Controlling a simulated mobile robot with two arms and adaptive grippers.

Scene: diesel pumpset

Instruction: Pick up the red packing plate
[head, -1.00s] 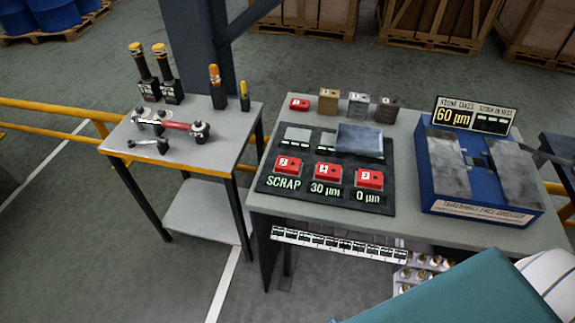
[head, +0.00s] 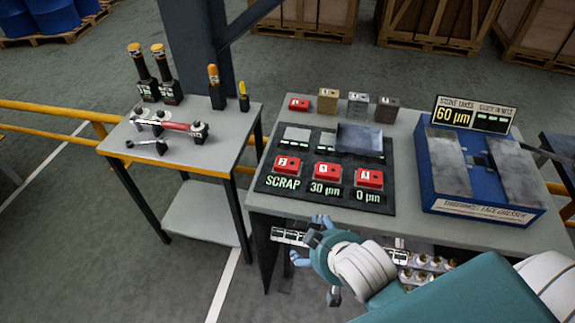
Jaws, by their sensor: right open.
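A small flat red plate (head: 299,104) lies at the back left of the grey bench, beside a row of brass, silver and dark blocks. Three more red pieces sit on the dark mat, above the labels SCRAP (head: 287,165), 30 µm (head: 327,172) and 0 µm (head: 369,178). I cannot tell which of these is the packing plate. My right gripper (head: 307,240) is open and empty, its blue fingertips spread near the bench's front edge, apart from all red pieces. My left gripper is out of view.
The dark mat (head: 268,190) also holds grey plates and a grey tray (head: 360,140). A blue face dresser (head: 480,198) with a 60 µm sign stands at the right. A side table (head: 235,118) with tools stands left. The bench front strip is bare.

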